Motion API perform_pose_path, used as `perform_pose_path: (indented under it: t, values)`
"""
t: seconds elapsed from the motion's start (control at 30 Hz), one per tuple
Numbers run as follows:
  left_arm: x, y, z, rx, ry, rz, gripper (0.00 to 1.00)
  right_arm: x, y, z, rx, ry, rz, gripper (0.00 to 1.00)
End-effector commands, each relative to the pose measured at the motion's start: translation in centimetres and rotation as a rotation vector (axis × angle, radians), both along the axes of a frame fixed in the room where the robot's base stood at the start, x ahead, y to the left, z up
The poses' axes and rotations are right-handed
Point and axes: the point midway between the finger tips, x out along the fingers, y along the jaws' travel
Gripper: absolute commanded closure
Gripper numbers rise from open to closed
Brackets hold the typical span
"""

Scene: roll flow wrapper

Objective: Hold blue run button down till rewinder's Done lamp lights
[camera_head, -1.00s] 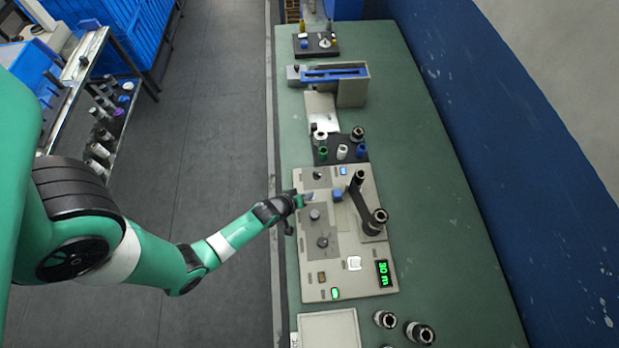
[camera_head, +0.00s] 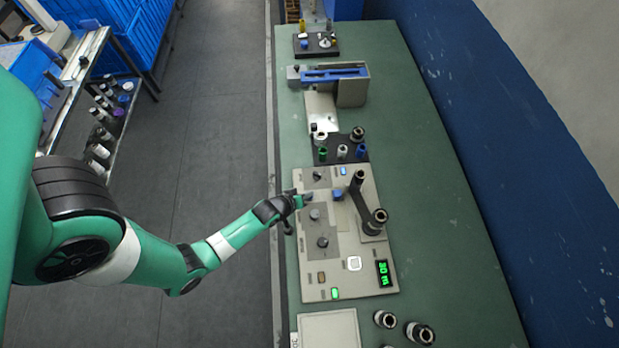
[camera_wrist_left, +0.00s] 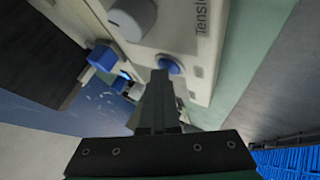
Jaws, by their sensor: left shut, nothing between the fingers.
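The rewinder (camera_head: 345,262) is a pale box with grey knobs on the green bench. A round blue button (camera_wrist_left: 168,64) shows in the left wrist view, on the pale face beside a grey knob (camera_wrist_left: 133,18) and the text "Tensio...". My left gripper (camera_head: 305,198) is shut and empty at the rewinder's left side. Its fingertips (camera_wrist_left: 160,76) overlap the button's lower edge in the wrist view; whether they press it, I cannot tell. A small green light (camera_head: 335,294) and a blue light (camera_head: 343,171) are lit; their labels are unreadable. The green display (camera_head: 383,273) appears to read 20 m.
A dark arm (camera_head: 368,205) with posts stands on the rewinder's right side. A blue block (camera_head: 337,195) sits near my fingertips. A dark holder (camera_head: 328,155) with coloured spools is behind. Metal cores (camera_head: 420,332) and a pale tray (camera_head: 330,330) are at the front. The bench's right side is clear.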

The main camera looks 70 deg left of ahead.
Motion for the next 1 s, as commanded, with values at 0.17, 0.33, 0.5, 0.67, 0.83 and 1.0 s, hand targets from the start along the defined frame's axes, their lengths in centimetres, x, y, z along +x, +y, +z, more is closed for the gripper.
perform_pose_path:
  t: [0.17,0.33,0.5,0.67,0.83,1.0]
  values:
    - [-0.1,0.0,0.1,-0.001,0.002,0.0,1.0,0.0,0.0,0.2,0.0,0.0,0.0,0.5]
    - [-0.1,0.0,1.1,-0.001,0.002,0.0,1.0,0.0,0.0,1.2,0.0,0.0,0.0,0.5]
    - [-0.1,0.0,1.8,-0.001,0.001,0.0,1.0,0.0,0.0,1.8,0.0,0.0,0.0,0.5]
    - [-0.1,0.0,1.7,-0.001,0.001,0.0,1.0,0.0,0.0,1.7,0.0,0.0,0.0,0.5]
    - [0.0,0.0,1.9,0.0,0.0,0.0,1.0,0.0,0.0,1.8,0.0,0.0,0.0,0.5]
    - [0.0,0.0,3.4,0.0,0.0,0.0,1.0,0.0,0.0,3.3,0.0,0.0,0.0,0.5]
